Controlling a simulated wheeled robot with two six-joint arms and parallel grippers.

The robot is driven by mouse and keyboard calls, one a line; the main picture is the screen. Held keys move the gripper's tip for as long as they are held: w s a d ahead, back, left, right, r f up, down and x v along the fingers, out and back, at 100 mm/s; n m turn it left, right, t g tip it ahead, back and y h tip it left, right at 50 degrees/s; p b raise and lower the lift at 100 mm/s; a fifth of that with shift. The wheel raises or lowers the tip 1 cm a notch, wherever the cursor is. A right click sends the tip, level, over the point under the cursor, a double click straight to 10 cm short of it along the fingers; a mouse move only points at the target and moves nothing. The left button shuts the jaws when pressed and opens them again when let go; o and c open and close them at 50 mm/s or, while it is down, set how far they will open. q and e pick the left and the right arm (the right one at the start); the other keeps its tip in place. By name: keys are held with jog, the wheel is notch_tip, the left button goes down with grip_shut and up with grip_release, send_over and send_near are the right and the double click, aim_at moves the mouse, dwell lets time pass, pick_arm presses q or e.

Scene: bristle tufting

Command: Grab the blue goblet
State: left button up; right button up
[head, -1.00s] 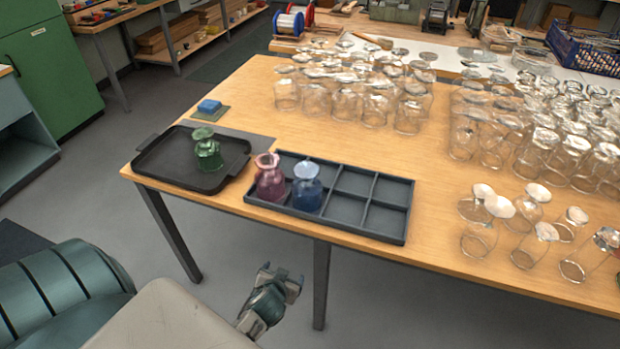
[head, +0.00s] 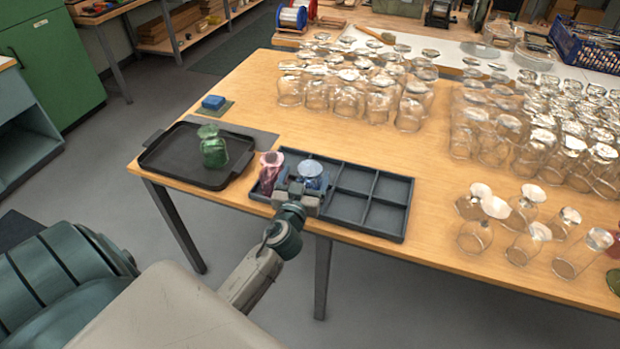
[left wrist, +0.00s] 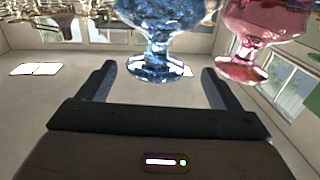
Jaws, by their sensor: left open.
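The blue goblet (head: 309,172) stands upside down in a front left compartment of the dark divided tray (head: 390,236). Its foot is up, and my left gripper hides its lower part in the head view. My left gripper (head: 299,190) is open, in front of the goblet. In the left wrist view the blue goblet (left wrist: 158,66) shows between and beyond the two fingers (left wrist: 160,82). I cannot tell whether the fingers touch it. The pink goblet (head: 268,172) is just left of it, and shows outside the fingers in the left wrist view (left wrist: 245,60).
A green goblet (head: 212,148) stands on a black tray (head: 170,165) at the left. A blue sponge-like block (head: 213,102) lies behind. Many clear glasses (head: 375,100) crowd the table's back and right. The divided tray's right compartments are empty.

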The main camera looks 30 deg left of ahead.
aim_at(311, 163)
pick_arm(q)
jog(key=x, duration=0.1)
jog(key=p+x, duration=0.1)
jog(key=x, duration=0.1)
jog(key=p+x, duration=0.1)
jog(key=shift+w+d+r, duration=0.15)
jog(key=shift+w, duration=0.3)
jog(key=shift+w+f, duration=0.2)
jog(key=shift+w, duration=0.1)
jog(key=shift+s+r, duration=0.1)
jog(key=shift+c, duration=0.7)
jog(key=c, duration=1.1)
